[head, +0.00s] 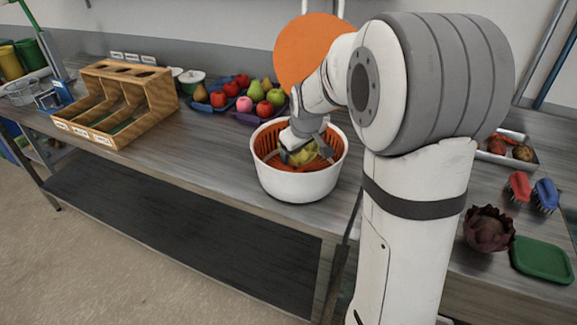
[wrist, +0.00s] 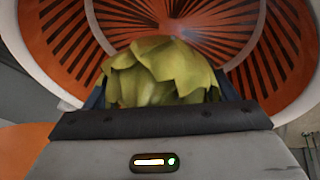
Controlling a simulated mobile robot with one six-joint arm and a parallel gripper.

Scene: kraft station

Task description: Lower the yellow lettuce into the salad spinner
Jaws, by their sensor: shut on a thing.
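The salad spinner (head: 300,184) is a white bowl with an orange slotted basket (head: 266,150) inside, standing on the table. The basket also fills the back of the wrist view (wrist: 60,45). My gripper (head: 302,155) reaches down into the bowl's opening, shut on the yellow lettuce (head: 306,153). In the wrist view the yellow-green lettuce (wrist: 160,72) sits between the jaws, with the basket around and beyond it. The lettuce's underside is hidden, so I cannot tell whether it touches the basket floor. An orange disc (head: 305,50), perhaps the spinner's lid, shows behind my arm.
A wooden divided box (head: 120,103) and fruit trays (head: 235,115) stand to the left and behind. A dark red leafy head (head: 488,229), a green board (head: 542,259), brushes (head: 519,187) and a tray (head: 533,155) lie right.

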